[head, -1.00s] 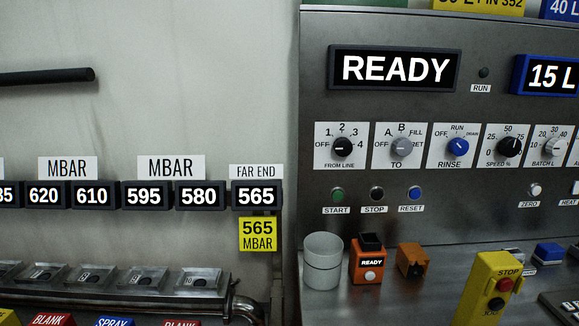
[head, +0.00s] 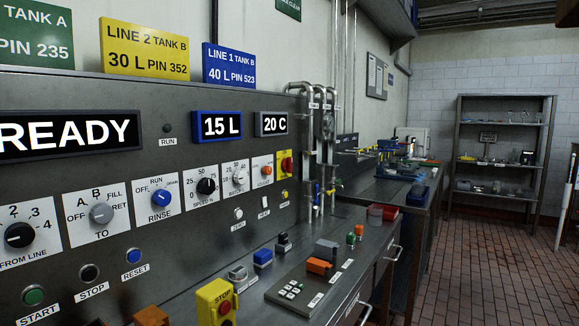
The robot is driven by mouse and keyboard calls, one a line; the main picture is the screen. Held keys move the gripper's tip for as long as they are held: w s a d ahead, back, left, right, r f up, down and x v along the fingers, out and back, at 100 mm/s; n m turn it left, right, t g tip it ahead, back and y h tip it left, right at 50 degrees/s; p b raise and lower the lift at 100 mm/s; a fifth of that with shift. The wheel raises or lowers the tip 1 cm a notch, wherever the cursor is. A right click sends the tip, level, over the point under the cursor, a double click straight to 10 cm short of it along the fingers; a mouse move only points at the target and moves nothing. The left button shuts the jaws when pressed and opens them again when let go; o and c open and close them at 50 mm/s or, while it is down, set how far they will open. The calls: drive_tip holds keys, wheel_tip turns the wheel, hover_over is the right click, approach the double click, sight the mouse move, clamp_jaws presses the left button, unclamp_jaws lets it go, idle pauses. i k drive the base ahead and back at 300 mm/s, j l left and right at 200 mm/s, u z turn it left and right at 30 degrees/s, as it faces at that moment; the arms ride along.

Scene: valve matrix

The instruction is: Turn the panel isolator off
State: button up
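A red rotary knob on a yellow plate (head: 286,164) sits at the right end of the row of dials on the steel control panel. It looks like the panel isolator. It is small here, and I cannot read its marks or tell its position. The control panel (head: 130,185) has a lit READY display (head: 68,134). My gripper is not in view.
A 15 L display (head: 216,126) and a 20 C display (head: 271,124) are lit above the dials. Pipes (head: 318,150) rise beyond the panel. Tiled floor (head: 490,255) is clear at right.

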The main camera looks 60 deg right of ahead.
sight(287, 164)
drive_tip(key=i+l+z, duration=0.3)
drive_tip(key=l, duration=0.25)
drive_tip(key=i+l+z, duration=0.25)
drive_tip(key=l, duration=0.3)
drive_tip(key=i+l+z, duration=0.3)
drive_tip(key=l, duration=0.2)
drive_tip(key=i+l+z, duration=0.3)
drive_tip(key=l, duration=0.15)
drive_tip(key=k, duration=0.1)
